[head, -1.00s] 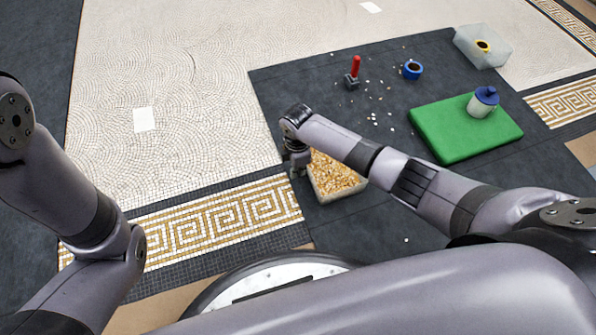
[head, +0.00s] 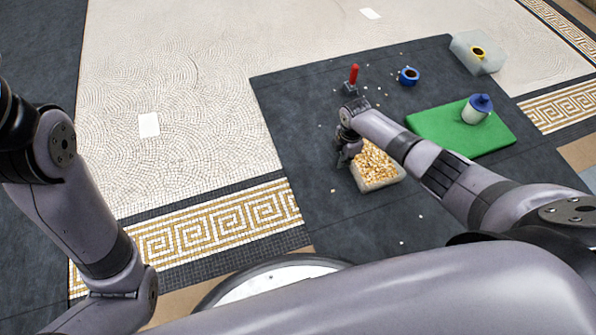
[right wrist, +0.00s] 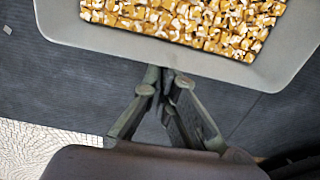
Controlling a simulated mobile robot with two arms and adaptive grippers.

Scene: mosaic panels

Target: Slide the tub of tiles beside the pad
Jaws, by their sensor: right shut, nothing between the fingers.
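The tub of tiles (head: 378,186) is a pale grey tray filled with amber and white tiles, on the dark floor in front of the green pad (head: 460,130). There is a gap of dark floor between tub and pad. My right gripper (head: 343,160) is at the tub's left side; in the right wrist view the gripper (right wrist: 164,80) is shut and empty, its tips against or very close to the outside of the tub's wall (right wrist: 180,58). My left arm is at the left edge of the head view, and its gripper is out of view.
A white jar with a blue lid (head: 477,109) stands on the pad. A red-handled tool (head: 352,78), a blue tape roll (head: 409,76) and a translucent box (head: 478,54) are farther back. Loose tile chips lie scattered. Patterned mosaic (head: 215,225) lies left.

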